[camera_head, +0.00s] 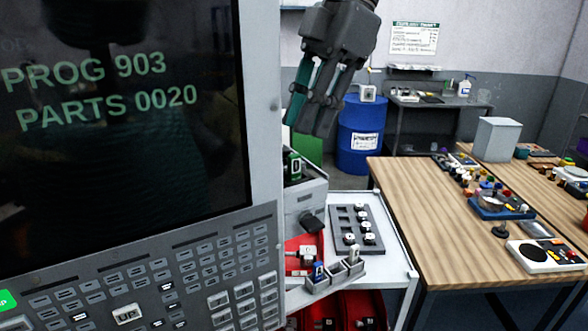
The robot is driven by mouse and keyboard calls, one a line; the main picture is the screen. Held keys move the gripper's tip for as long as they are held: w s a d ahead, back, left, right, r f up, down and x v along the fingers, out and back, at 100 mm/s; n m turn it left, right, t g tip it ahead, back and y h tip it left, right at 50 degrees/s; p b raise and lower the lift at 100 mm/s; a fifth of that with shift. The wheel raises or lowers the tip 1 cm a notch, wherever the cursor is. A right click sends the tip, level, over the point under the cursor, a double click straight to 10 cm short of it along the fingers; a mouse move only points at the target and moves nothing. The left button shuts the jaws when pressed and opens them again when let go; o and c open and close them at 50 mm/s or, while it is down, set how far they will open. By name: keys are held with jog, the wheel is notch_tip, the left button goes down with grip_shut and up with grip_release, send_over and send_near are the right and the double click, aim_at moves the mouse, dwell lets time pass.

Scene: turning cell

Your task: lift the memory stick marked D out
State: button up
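My gripper (312,115) hangs at the top centre, pointing down, well above and apart from the trolley things. One finger side shows teal, the other dark grey. The fingers overlap from this angle, so I cannot tell whether they are open or shut. A small grey holder (321,284) with several slots stands at the front of the trolley top. A small blue piece with a pale label (319,269) stands upright in its left part, and a pale piece (353,256) stands at its right part. They may be memory sticks. Their marks are too small to read, so I cannot tell which is D.
A grey tray with pale round-topped pieces (349,240) lies behind the holder. A grey bin (305,197) and the machine's control panel (228,285) stand to the left. A wooden table (425,215) with clutter is at right; a blue drum (358,130) stands behind.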

aim_at(296, 154)
jog(key=w+f+p, duration=0.1)
jog(key=w+f, duration=0.1)
jog(key=w+f+p, duration=0.1)
jog(key=w+f, duration=0.1)
jog(key=shift+a, duration=0.4)
jog(key=s, duration=0.1)
jog(key=s+f, duration=0.1)
jog(key=s+p, duration=0.1)
jog(key=shift+s+a+f, duration=0.2)
jog(key=shift+a+f, duration=0.1)
jog(key=shift+w+a+f, duration=0.15)
jog(key=shift+w+f, duration=0.3)
jog(key=shift+w, duration=0.3)
jog(key=shift+c, duration=0.6)
jog(key=shift+s+r, duration=0.15)
jog(key=shift+c, duration=0.3)
